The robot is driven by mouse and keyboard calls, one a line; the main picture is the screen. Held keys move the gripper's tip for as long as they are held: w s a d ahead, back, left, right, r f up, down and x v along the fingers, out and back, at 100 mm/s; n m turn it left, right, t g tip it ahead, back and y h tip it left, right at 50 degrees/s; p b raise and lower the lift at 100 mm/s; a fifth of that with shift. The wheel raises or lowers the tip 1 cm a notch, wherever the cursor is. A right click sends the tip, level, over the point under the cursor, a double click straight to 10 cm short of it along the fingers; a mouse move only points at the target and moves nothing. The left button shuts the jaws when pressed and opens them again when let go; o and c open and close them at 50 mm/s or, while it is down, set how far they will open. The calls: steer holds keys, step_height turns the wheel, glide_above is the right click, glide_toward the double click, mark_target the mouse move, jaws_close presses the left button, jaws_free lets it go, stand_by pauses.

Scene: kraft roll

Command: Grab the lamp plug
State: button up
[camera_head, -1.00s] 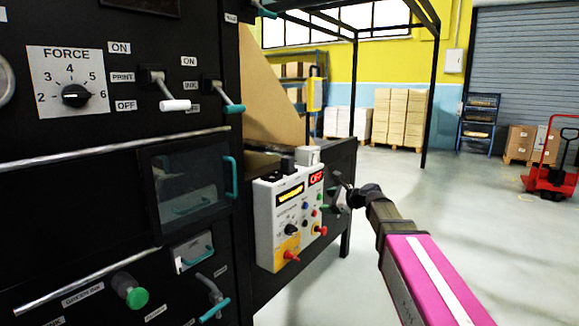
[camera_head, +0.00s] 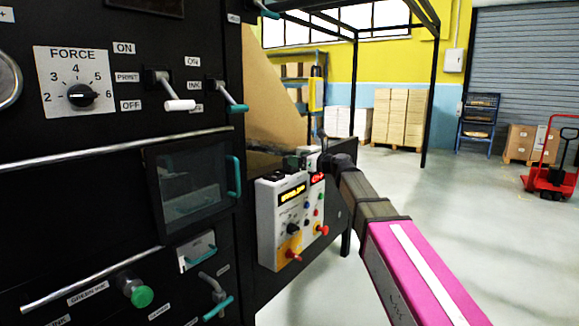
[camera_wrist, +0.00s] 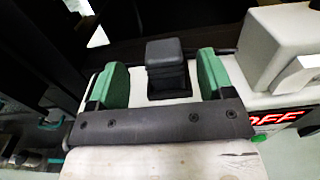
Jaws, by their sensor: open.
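The lamp plug appears to be the dark grey block (camera_wrist: 165,62) standing upright on top of the white control box (camera_head: 268,222). In the wrist view it stands between the two green fingers of my gripper (camera_wrist: 162,74), with a gap on each side. My gripper is open and not closed on it. In the head view my gripper (camera_head: 309,160) is at the top of the box, and the plug is hard to make out there.
A pale grey block (camera_wrist: 282,42) stands on the box just right of the right finger, above the red OFF display (camera_wrist: 280,120). The black press (camera_head: 110,225) with levers and handles fills the left.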

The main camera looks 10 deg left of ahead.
steer(key=x, duration=0.5)
steer(key=shift+w+d+f, duration=0.1)
steer(key=c, duration=1)
